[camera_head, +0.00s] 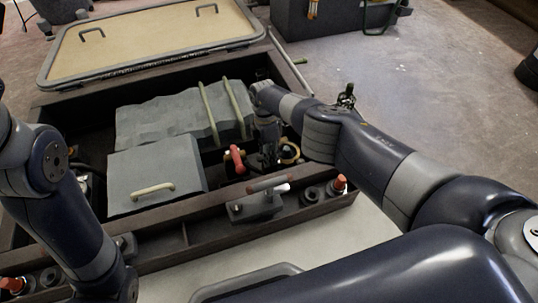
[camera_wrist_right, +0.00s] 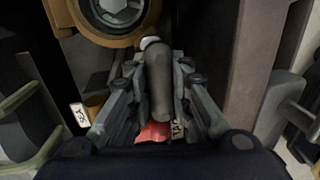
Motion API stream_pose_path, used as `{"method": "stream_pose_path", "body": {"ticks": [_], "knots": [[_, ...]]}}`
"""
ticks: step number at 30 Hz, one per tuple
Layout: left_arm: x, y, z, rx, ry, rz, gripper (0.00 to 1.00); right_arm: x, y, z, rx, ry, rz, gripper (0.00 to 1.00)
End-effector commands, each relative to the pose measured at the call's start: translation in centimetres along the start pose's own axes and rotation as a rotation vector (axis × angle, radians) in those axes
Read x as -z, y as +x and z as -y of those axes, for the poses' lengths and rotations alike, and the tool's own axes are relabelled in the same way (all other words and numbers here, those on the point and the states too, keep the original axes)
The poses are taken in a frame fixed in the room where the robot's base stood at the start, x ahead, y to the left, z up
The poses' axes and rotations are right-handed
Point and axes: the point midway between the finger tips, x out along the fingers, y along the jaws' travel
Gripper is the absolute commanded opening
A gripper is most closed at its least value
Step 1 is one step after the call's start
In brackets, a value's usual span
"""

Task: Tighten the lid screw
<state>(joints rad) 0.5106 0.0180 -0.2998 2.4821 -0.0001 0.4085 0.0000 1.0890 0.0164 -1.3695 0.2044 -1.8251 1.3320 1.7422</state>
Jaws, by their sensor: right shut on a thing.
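My right gripper (camera_head: 268,152) reaches down into the open bilge compartment, beside a round brass-coloured fitting (camera_head: 289,152). In the right wrist view, the gripper (camera_wrist_right: 160,110) is shut on a dark grey rounded bar (camera_wrist_right: 158,80) standing between its fingers. The brass-coloured ring with a pale centre (camera_wrist_right: 118,12) is just beyond the bar's far end, where a small whitish tip shows. I cannot tell whether the bar belongs to the lid screw. The screw itself is not clearly seen. My left arm comes in at the left; its gripper is out of view.
A red handle (camera_head: 237,158) stands left of the gripper. A grey box with a tan handle (camera_head: 155,175) and a larger grey block (camera_head: 170,115) fill the left. A bar-handled tool (camera_head: 268,186) sits on the front ledge. The raised hatch lid (camera_head: 150,38) lies behind.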

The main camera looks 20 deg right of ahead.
Motion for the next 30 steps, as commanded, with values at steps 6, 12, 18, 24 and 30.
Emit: {"method": "stream_pose_path", "body": {"ticks": [6,12,18,24,30], "knots": [[0.0,0.0,0.0,0.0,0.0,0.001,0.41,-0.1,0.0,-0.1,-0.002,0.003,0.0,0.41],[0.0,0.0,0.0,0.0,0.0,0.001,0.41,-0.1,0.0,0.0,-0.001,0.001,0.0,0.41],[-0.1,-0.1,0.0,-0.002,0.001,0.005,0.41,0.0,-0.2,-0.1,-0.001,0.0,-0.001,0.41],[-0.1,-0.1,0.0,-0.001,0.0,0.002,0.41,-0.1,-1.4,-0.2,-0.003,0.0,-0.002,0.41],[0.0,0.0,0.0,0.0,0.0,0.001,0.41,-0.2,-3.3,0.0,-0.003,-0.001,0.0,0.41]]}}
